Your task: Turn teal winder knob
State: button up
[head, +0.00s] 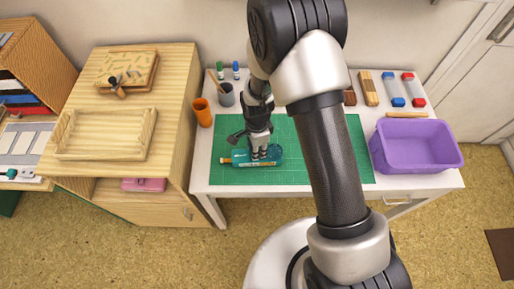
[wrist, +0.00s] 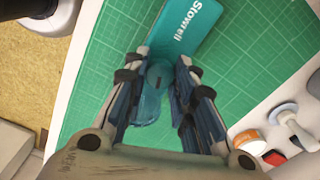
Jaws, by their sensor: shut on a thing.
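A teal winder (head: 240,158) lies on the green cutting mat (head: 330,135), with a small tan tip at its left end. My gripper (head: 262,156) points down over the right part of the winder; in the wrist view my gripper (wrist: 160,85) is shut on the knob, one finger on each side. The knob's exact turn cannot be told.
A purple bin (head: 415,147) stands at the table's right. A wooden cabinet with a tray (head: 105,150) is at left. The mat's front is clear.

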dwell(0.3)
jog(key=o, duration=1.1)
jog(key=shift+r, duration=0.1)
notch_tip(320, 180, up, 12)
jog(key=shift+f, duration=0.1)
